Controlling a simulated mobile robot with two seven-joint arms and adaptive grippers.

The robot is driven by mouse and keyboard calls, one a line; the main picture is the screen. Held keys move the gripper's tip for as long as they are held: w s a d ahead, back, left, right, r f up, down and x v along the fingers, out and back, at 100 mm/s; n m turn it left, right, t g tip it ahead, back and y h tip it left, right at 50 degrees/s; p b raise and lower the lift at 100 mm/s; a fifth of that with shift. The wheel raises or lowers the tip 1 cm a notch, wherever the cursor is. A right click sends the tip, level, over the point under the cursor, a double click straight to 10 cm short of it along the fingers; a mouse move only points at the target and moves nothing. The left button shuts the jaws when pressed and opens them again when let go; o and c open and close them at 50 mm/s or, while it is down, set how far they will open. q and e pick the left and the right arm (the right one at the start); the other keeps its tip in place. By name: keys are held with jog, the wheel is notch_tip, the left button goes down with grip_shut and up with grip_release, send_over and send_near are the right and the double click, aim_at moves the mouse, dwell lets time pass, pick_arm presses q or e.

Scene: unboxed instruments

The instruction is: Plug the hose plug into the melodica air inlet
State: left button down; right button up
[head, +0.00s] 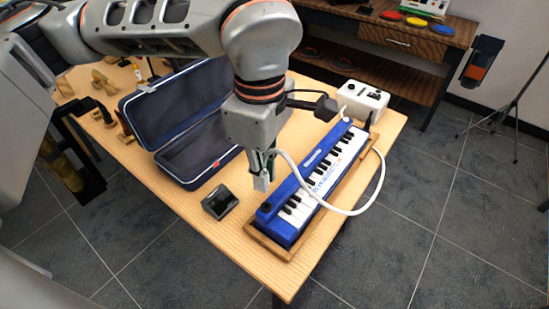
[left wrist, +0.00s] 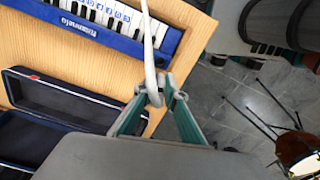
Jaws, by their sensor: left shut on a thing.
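The blue melodica (head: 290,222) lies in a shallow wooden tray (head: 268,247) on the table, keys up; part of it shows at the top of the left wrist view (left wrist: 110,36). Its air inlet cannot be made out clearly. My left gripper (head: 262,182) points down left of the melodica, above the table. It is shut on the end of the white hose (head: 350,212), seen between the teal fingers in the left wrist view (left wrist: 155,97). The plug is mostly hidden by the fingers. The hose loops over the keys and round the right side. My right gripper is not in view.
An open blue case (head: 165,135) lies left of the melodica. A small black device (head: 219,202) sits near the table's front edge. A white box (head: 362,97) stands beyond the melodica. Small wooden items stand at the table's far left.

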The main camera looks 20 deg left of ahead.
aim_at(266, 208)
pick_arm(q)
jog(key=shift+d+r+n, duration=0.1)
jog(key=shift+r+n, duration=0.05)
jog(key=shift+n, duration=0.15)
jog(key=shift+s+f+b, duration=0.15)
jog(key=shift+f+b, duration=0.4)
jog(key=shift+f, duration=0.4)
jog(key=shift+f+b, duration=0.4)
jog(key=shift+f, duration=0.35)
jog(key=shift+f+b, duration=0.45)
jog(key=shift+f, duration=0.5)
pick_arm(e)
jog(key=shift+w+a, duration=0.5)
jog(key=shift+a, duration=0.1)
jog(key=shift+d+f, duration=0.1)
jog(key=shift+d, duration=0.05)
pick_arm(q)
jog(key=shift+r+p, duration=0.1)
jog(key=shift+p, duration=0.3)
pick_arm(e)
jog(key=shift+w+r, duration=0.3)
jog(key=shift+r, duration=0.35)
pick_arm(q)
jog(key=shift+f+b, duration=0.4)
jog(key=shift+f, duration=0.75)
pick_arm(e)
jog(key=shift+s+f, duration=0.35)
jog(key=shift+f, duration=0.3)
